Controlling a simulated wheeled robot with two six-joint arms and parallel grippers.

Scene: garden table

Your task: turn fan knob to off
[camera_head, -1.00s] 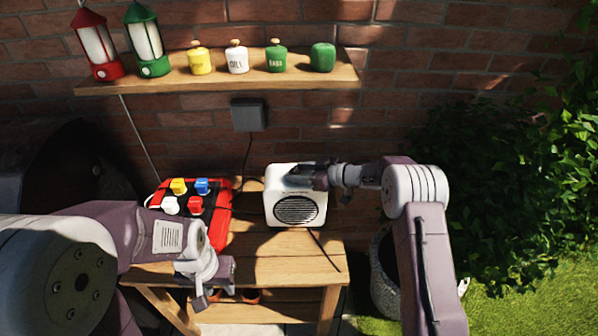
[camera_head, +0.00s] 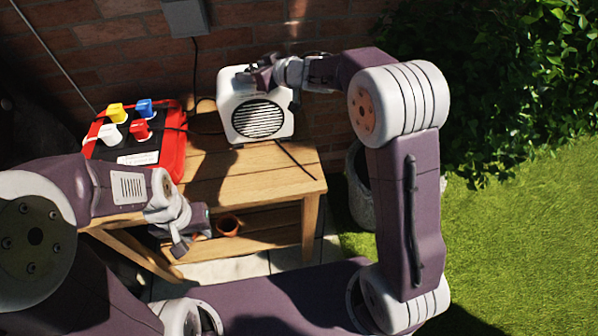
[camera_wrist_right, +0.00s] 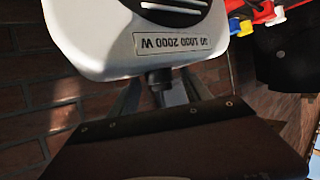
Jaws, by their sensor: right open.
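The white fan heater (camera_head: 281,92) with a round dark grille stands on the wooden table, near the wall. In the right wrist view the heater (camera_wrist_right: 90,42) appears upside down, with a wattage label near its top edge. A dark knob (camera_wrist_right: 158,78) juts from its top there. My right gripper (camera_head: 258,76) is at the heater's top; in the wrist view its open fingers lie on either side of the knob's line. Whether they touch the knob is unclear. My left gripper (camera_head: 190,232) hangs over the table's front left, away from the heater; its jaw opening is unclear.
A red box (camera_head: 172,153) with yellow, blue, white and red plugs sits left of the heater. A terracotta pot (camera_head: 228,225) stands on the lower shelf. A stone planter (camera_head: 360,190) is right of the table. The tabletop (camera_head: 270,180) before the heater is mostly clear.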

